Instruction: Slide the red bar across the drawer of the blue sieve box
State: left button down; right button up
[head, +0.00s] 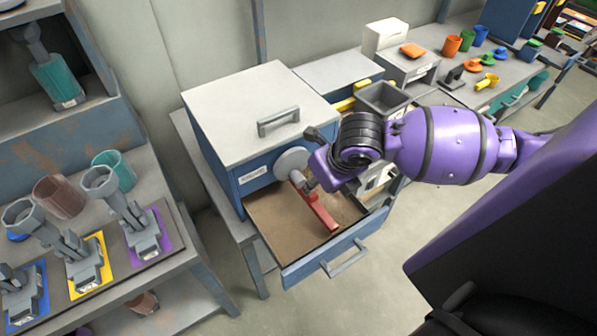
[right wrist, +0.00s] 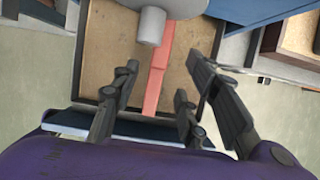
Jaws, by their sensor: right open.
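The blue sieve box (head: 228,150) stands on a grey table under a pale lid with a grey handle. Its drawer (head: 278,222) is pulled out and shows a brown, sandy-looking floor. The red bar (head: 319,209) lies over the drawer, running from near the box front toward the drawer front; it also shows in the right wrist view (right wrist: 158,78). My right gripper (head: 308,162) is open above the drawer near a round pale knob (head: 292,163). In the right wrist view its fingers (right wrist: 165,70) are apart on either side of the bar's line, empty. Contact cannot be told.
A grey hopper (head: 384,97) stands right of the box. A bench (head: 440,92) at the back right carries coloured cups and parts. A rack (head: 110,285) at the left holds grey tools on coloured plates. Floor is clear in front of the drawer.

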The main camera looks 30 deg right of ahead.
jog(key=x, duration=0.7)
jog(key=shift+w+f, duration=0.1)
jog(key=shift+f, duration=0.1)
jog(key=shift+c, duration=0.5)
grip_shut()
